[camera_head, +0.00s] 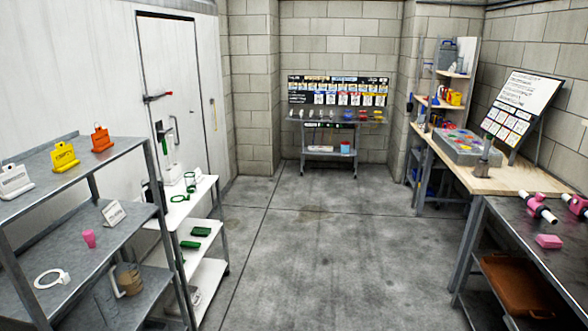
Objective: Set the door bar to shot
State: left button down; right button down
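The white door (178,60) with a dark frame edge stands in the left wall and looks closed. Neither of my grippers shows in the head view.
A grey metal shelf (125,148) with coloured tags stands at the near left. A white shelf cart (203,188) with green items stands in front of the door's lower part. Benches (500,180) line the right side. The middle floor (300,240) is clear.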

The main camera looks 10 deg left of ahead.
aim_at(171, 93)
jog(key=i+l+u, duration=0.1)
jog(key=i, duration=1.3)
jog(key=i+u, duration=0.35)
jog(key=i, duration=0.15)
jog(key=i+u, duration=0.35)
jog(key=i, duration=0.15)
jog(key=i+l+u, duration=0.2)
jog(key=i+u, duration=0.15)
jog(key=i, duration=0.15)
jog(key=i+l+u, duration=0.45)
jog(key=i+l, duration=0.6)
jog(key=i+l+u, duration=0.15)
jog(key=i+l, duration=0.6)
jog(key=i+l+u, duration=0.1)
jog(key=i+l, duration=0.55)
jog(key=l, duration=0.15)
